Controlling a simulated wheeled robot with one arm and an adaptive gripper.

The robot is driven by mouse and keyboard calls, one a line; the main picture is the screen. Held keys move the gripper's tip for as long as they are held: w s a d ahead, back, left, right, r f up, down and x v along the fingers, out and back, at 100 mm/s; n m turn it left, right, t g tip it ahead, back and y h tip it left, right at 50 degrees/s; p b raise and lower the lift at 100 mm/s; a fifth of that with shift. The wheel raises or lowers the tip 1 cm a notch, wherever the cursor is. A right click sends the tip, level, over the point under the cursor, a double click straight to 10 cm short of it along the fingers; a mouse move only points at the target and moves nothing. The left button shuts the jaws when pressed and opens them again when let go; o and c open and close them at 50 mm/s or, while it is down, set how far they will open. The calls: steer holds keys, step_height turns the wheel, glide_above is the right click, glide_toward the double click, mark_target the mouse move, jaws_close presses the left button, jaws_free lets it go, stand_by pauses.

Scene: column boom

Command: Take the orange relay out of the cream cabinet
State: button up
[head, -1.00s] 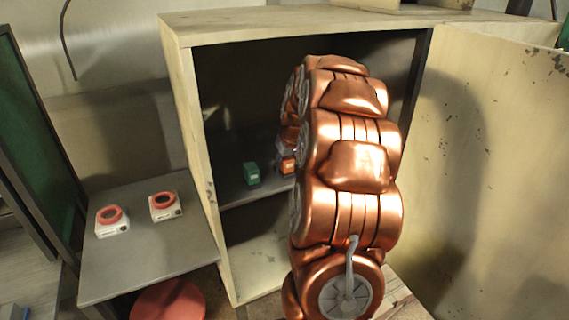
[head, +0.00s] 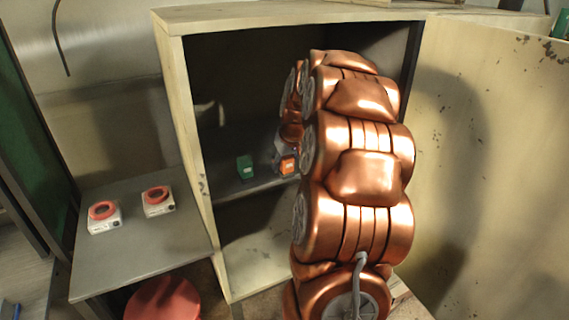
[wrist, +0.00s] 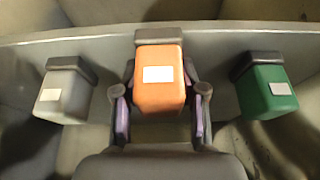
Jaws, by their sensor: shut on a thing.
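The orange relay (wrist: 159,85) is between my gripper's fingers (wrist: 160,105) in the wrist view, with a white label facing up. My gripper is shut on it. In the head view the orange relay (head: 288,165) shows small beside my gripper (head: 283,160), inside the cream cabinet (head: 172,130) at shelf height. My copper arm hides part of the gripper and the shelf. The cabinet door (head: 490,160) stands open at the right. Whether the relay touches the shelf I cannot tell.
A green relay (head: 245,167) stands on the cabinet shelf (head: 235,193), to the right in the wrist view (wrist: 267,92). A grey relay (wrist: 63,95) is on the other side. Two white devices with red rings (head: 104,216) sit on a side table (head: 140,260). A red round stool (head: 163,300) is below.

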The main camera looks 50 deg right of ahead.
steer(key=o, duration=1.3)
steer(key=shift+c, duration=0.2)
steer(key=v, duration=1.2)
steer(key=shift+a, duration=0.1)
steer(key=shift+c, duration=0.2)
